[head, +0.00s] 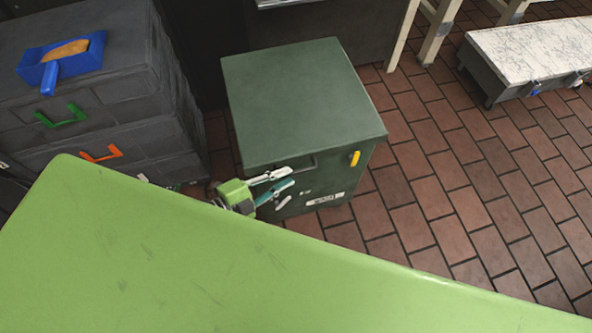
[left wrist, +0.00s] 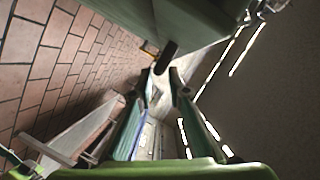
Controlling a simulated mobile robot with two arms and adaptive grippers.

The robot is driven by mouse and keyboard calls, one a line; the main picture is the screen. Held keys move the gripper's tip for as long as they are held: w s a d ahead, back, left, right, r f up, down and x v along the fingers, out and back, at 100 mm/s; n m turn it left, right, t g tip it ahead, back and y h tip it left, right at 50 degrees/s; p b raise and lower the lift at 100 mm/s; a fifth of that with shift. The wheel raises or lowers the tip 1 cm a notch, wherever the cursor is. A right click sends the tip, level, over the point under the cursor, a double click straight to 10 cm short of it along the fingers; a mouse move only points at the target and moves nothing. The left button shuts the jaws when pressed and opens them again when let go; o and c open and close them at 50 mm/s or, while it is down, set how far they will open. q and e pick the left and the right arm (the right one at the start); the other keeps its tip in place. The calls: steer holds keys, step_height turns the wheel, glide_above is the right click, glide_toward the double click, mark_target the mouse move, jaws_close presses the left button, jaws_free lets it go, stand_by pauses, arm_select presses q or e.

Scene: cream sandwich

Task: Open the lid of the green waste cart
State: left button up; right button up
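The green waste cart (head: 300,100) stands on the brick floor in the middle of the head view. Its flat lid (head: 305,95) lies shut on top. A dark recess (head: 298,165) is under the lid's front edge, and a yellow part (head: 355,158) is at the front right. My left gripper (head: 292,177) is at the cart's front, just below the lid edge, with its fingers apart. In the left wrist view, a dark bar-like part (left wrist: 167,55) lies just ahead of the parted fingertips (left wrist: 160,78); contact cannot be told. My right gripper is not in view.
A dark drawer cabinet (head: 110,70) stands left of the cart, with a blue dustpan-like tray (head: 45,75) on top. A low white-topped platform (head: 530,50) is at the far right. Brick floor (head: 450,170) right of the cart is clear.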

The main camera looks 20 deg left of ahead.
mark_target(291, 175)
arm_select(q)
steer(key=shift+x, duration=2.3)
